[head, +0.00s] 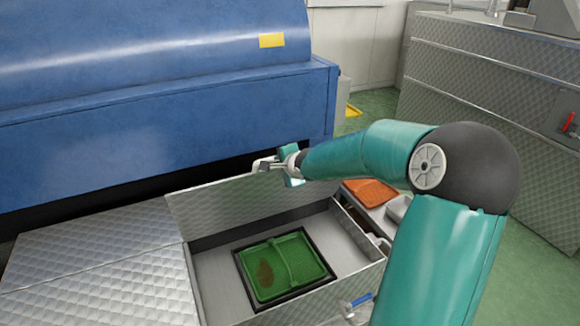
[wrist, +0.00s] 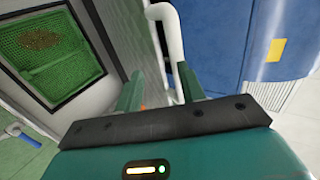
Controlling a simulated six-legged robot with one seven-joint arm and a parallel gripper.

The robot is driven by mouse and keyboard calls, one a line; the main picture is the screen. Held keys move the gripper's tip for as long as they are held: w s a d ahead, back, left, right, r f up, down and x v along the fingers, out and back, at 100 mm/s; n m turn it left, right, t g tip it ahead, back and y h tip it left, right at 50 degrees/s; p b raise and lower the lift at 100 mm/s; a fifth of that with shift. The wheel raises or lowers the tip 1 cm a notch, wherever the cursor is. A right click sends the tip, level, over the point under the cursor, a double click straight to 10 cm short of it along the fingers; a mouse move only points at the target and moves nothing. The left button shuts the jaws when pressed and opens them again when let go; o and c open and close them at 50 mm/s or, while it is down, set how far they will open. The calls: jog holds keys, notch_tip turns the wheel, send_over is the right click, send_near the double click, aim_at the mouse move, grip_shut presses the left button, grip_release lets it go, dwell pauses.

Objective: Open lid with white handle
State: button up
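The metal lid (head: 250,205) stands raised at a steep tilt behind an open compartment in the head view. Its white handle (wrist: 172,38) is a bent white bar in the wrist view; only a small part shows at the lid's top edge in the head view. My gripper (head: 268,165) is at that edge, by the handle. In the wrist view my gripper's two fingers (wrist: 158,90) stand apart, with the handle's bar running between them, close to the right finger. I cannot tell if they touch. The compartment holds a green mesh tray (head: 285,265) in a dark frame.
A large blue machine (head: 160,100) stands close behind the lid. A closed checkered metal cover (head: 100,265) lies to the left. An orange tray (head: 370,192) and a blue-handled valve (head: 358,301) are on the right. Green floor is free farther right.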

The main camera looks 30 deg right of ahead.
jog(key=v, duration=0.7)
dwell(0.5)
jog(key=shift+s, duration=0.1)
